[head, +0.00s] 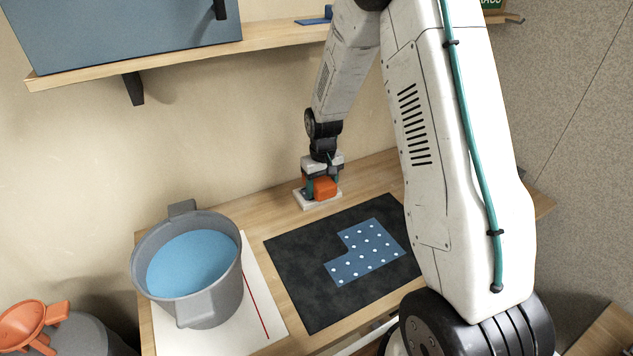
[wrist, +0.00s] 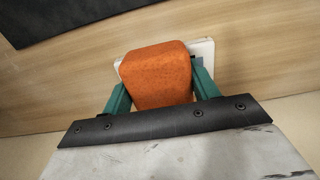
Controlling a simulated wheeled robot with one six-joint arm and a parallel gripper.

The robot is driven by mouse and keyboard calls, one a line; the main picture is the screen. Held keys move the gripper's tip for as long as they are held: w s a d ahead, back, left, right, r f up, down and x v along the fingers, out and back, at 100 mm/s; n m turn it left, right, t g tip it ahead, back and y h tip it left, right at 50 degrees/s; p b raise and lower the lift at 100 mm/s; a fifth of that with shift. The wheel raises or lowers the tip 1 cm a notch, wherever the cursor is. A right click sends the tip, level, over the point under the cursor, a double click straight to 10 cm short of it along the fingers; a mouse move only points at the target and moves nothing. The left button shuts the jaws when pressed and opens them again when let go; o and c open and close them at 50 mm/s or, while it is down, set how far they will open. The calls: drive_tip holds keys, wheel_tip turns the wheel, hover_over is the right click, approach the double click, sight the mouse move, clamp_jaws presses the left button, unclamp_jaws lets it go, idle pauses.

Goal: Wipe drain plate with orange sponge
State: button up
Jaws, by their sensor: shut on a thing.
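My gripper (head: 321,183) is shut on the orange sponge (head: 325,187), at the back of the wooden table. In the wrist view the sponge (wrist: 157,75) sits between the two green fingers. A small white plate (head: 318,203) lies under the sponge, and its edge also shows in the wrist view (wrist: 206,50). I cannot tell whether sponge and plate touch. A white board (head: 257,300) with a red line lies at the left, partly under a grey pot. Which of these is the drain plate, I cannot tell for sure.
The grey pot (head: 222,289) holds blue liquid. A black mat (head: 300,300) bears a blue L-shaped dotted piece (head: 365,250). A wooden shelf (head: 270,36) hangs above. An orange funnel (head: 25,322) is at the lower left. Bare wood (head: 245,205) shows between pot and sponge.

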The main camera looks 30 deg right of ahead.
sight(334, 181)
drive_tip(key=d, duration=0.4)
drive_tip(key=shift+d, duration=0.1)
drive_tip(key=a, duration=0.7)
drive_tip(key=shift+f, duration=0.2)
wheel_tip(334, 181, up, 8)
drive_tip(key=o, duration=0.3)
drive_tip(key=shift+c, duration=1)
